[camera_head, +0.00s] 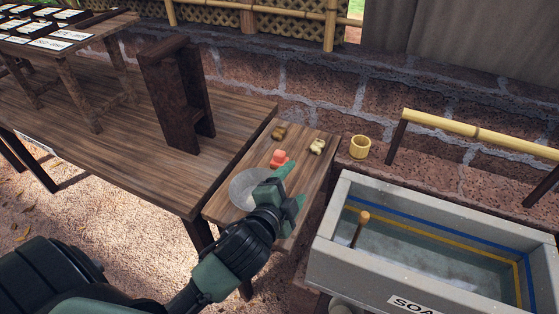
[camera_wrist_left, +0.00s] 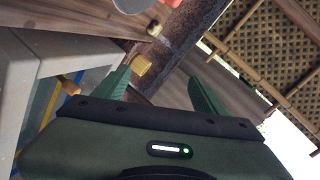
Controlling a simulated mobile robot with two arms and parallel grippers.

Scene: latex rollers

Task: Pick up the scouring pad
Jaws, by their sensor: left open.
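I cannot tell for sure which item is the scouring pad. On the small wooden side table (camera_head: 306,226) lie a round greyish disc (camera_head: 244,187), a small red item (camera_head: 279,158), a brown item (camera_head: 279,132) and a pale yellowish item (camera_head: 316,147). My left gripper (camera_head: 294,190) is open and empty, over the near part of this table, and hides part of the disc. The left wrist view shows its two green fingers spread (camera_wrist_left: 162,88), with nothing between them that I can see held. My right gripper is not in view.
A grey soaking tub (camera_head: 338,216) with water and a wooden handle (camera_head: 360,228) stands to the right. A bamboo cup (camera_head: 360,147) sits behind it on the stone ledge. A larger wooden table (camera_head: 120,140) with a dark upright stand (camera_head: 178,95) is at left.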

